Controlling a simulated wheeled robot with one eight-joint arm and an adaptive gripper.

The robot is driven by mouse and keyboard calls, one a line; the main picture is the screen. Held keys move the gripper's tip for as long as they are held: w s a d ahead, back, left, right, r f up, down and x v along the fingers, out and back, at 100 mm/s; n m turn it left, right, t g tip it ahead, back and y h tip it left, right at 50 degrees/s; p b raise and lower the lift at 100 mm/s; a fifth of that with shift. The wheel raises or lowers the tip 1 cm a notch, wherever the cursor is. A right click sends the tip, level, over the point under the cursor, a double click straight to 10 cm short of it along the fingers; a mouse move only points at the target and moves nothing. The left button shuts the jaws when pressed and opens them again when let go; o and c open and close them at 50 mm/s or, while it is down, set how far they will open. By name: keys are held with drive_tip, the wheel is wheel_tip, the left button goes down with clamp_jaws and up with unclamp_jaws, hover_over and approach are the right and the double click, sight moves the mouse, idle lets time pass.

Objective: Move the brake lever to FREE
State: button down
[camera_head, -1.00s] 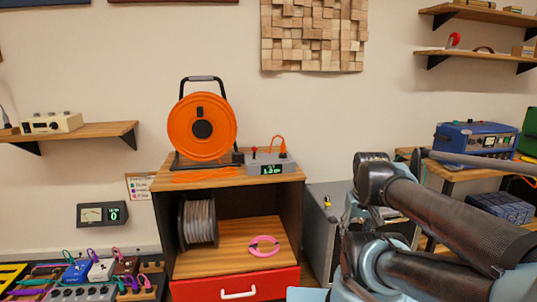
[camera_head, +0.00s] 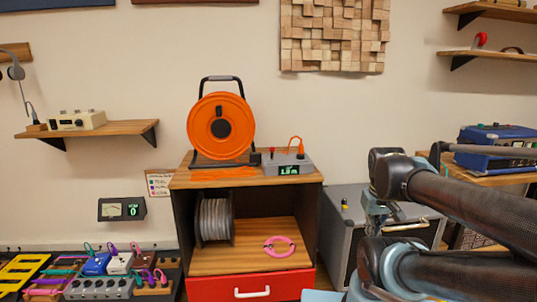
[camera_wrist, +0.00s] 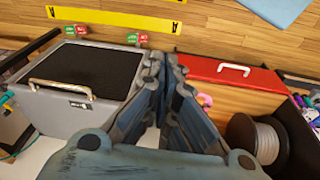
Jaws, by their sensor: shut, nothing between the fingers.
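The orange cable reel (camera_head: 221,128) stands upright in its black frame on the wooden cabinet top. A small black part (camera_head: 255,158) shows by the foot of the frame. I cannot make out for sure which part is the brake lever, nor any FREE mark. A grey box (camera_head: 287,164) with a small red knob, an orange lead and a green display sits right of the reel. The reel is not in the wrist view.
A red drawer (camera_head: 250,287) fronts the cabinet, whose shelf holds a grey spool (camera_head: 214,220) and a pink ring (camera_head: 279,246). A grey case (camera_head: 345,235) stands right of it. A pedal board (camera_head: 97,285) is at lower left. A yellow floor strip (camera_wrist: 115,18) shows in the wrist view.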

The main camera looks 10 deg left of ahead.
drive_tip(key=w+a+r+n+t+h, duration=0.3)
drive_tip(key=w+a+r+n, duration=1)
drive_tip(key=w+a+n, duration=0.4)
drive_tip(key=a+r+n+t, duration=0.2)
drive_tip(key=a+n, duration=0.4)
drive_tip(key=a, duration=0.6)
drive_tip(key=a+r+n+t, duration=0.2)
drive_tip(key=a+n, duration=0.5)
drive_tip(key=a, duration=0.5)
drive_tip(key=shift+w+r+n+t, duration=0.25)
drive_tip(key=shift+r+n+t, duration=0.05)
drive_tip(key=shift+r, duration=0.4)
drive_tip(key=shift+w, duration=0.1)
drive_tip(key=x, duration=1)
drive_tip(key=shift+a+f, duration=0.1)
drive_tip(key=shift+a, duration=0.05)
drive_tip(key=shift+w+d+r, duration=0.1)
drive_tip(key=shift+w+d, duration=0.1)
drive_tip(key=shift+w, duration=0.4)
drive_tip(key=shift+w+d+r, duration=0.1)
drive_tip(key=shift+w+d, duration=0.1)
drive_tip(key=shift+w, duration=0.4)
drive_tip(key=shift+w+d+r, duration=0.1)
drive_tip(key=shift+w+d, duration=0.1)
drive_tip(key=shift+w, duration=0.45)
